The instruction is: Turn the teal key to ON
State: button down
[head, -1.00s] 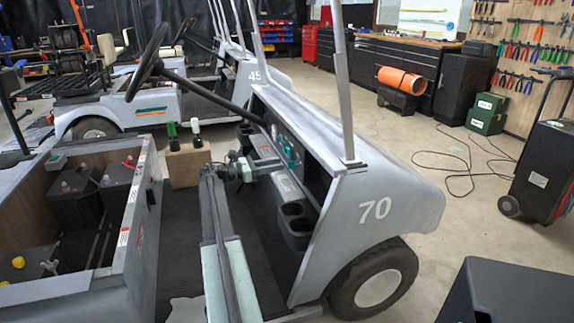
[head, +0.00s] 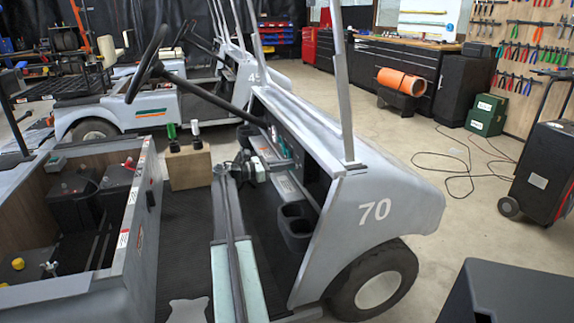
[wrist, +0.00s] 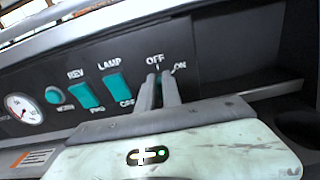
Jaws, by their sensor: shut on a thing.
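The teal key (wrist: 158,91) is at the right end of the dash panel in the wrist view, under the white OFF and ON labels. Only a thin teal sliver of it shows between the fingers. My gripper (wrist: 164,82) is shut on the key, its two grey fingers pressed close around it. The fingers hide most of the key, and I cannot tell whether it points to OFF or ON. In the head view my gripper (head: 269,162) reaches to the dash of cart 70 (head: 375,210), and the key is hidden there.
Left of the key are two teal rocker switches, one under LAMP (wrist: 117,87) and one under REV (wrist: 90,95). A round teal button (wrist: 55,95) and a gauge (wrist: 24,109) sit further left. The steering column (head: 208,93) slopes across above my arm. Cup holders (head: 294,222) stand right of it.

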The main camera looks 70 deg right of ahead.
jog(key=shift+w, duration=0.1)
jog(key=m, duration=0.7)
jog(key=a+m, duration=0.1)
jog(key=m, duration=0.3)
jog(key=shift+s+f+b, duration=0.25)
jog(key=shift+f+b, duration=0.05)
jog(key=shift+m, duration=0.4)
jog(key=c, duration=1.5)
grip_release()
